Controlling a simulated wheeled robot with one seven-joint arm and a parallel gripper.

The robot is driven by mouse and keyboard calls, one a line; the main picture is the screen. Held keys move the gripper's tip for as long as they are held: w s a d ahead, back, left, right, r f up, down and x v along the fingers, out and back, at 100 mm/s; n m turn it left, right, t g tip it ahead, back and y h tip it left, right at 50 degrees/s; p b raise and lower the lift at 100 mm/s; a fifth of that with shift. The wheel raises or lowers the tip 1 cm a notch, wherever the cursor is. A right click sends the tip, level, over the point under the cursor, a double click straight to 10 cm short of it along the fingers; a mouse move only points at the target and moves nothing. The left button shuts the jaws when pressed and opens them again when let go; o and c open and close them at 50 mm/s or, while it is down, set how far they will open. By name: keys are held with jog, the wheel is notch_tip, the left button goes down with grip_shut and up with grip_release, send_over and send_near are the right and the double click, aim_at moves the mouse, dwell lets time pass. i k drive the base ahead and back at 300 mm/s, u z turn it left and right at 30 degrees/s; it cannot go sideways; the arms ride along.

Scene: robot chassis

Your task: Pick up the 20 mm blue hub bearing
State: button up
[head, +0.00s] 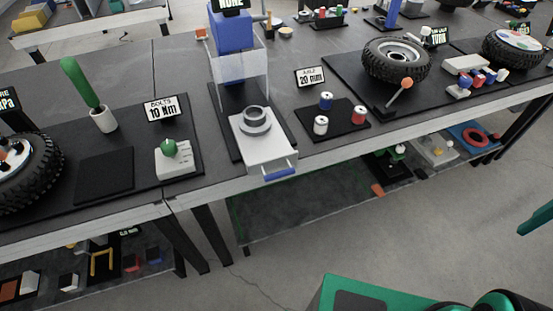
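A small blue hub bearing (326,101) with a pale top stands upright at the back of a black mat (343,133) on the workbench. A white bearing with a dark top (320,125) stands in front of it, to the left. A red bearing with a pale top (359,115) stands to its right. The three stand apart. A sign reading "20 mm" (310,76) stands behind the mat. My gripper is not in view; only green and dark parts of my own body show at the lower right.
Left of the mat is a blue press (231,32) with a clear guard (240,68) and a white drawer (265,155) holding a grey ring (255,119). To the right is a tyred wheel (397,60) and an orange-knobbed lever (406,84). The floor in front is clear.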

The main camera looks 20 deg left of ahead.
aim_at(326, 98)
jog(key=u, duration=0.55)
jog(key=i, duration=0.65)
jog(key=u, duration=0.6)
